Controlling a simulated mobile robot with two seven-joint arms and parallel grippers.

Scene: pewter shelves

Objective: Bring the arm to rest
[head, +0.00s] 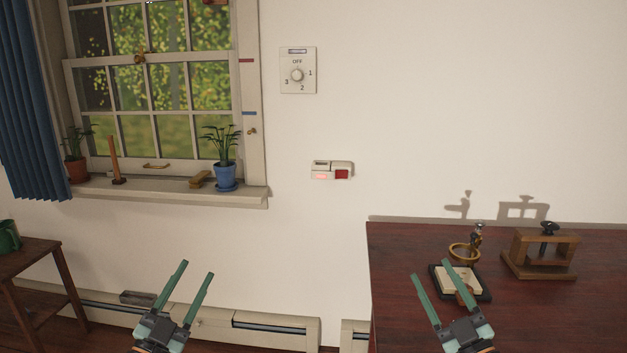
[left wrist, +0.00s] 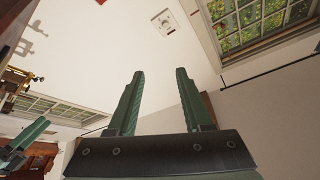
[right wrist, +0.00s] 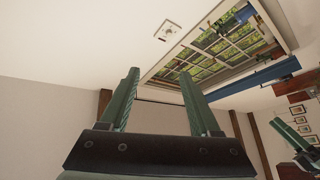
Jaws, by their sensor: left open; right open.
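My left gripper (head: 190,290) is open and empty in the lower left middle of the head view, in front of the wall and baseboard heater. Its two green fingers also show apart in the left wrist view (left wrist: 158,100). My right gripper (head: 439,285) is open in the head view, its fingers overlapping the dark tray on the desk in the picture. The right wrist view shows its fingers (right wrist: 160,100) apart with nothing between them.
A dark red desk (head: 400,262) at the right bears a small tray (head: 483,290), a brass stand (head: 464,252) and a wooden press (head: 540,262). A windowsill (head: 160,193) holds two plants. A dial (head: 297,75) and a switch box (head: 332,171) are on the wall. A side table (head: 30,252) stands left.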

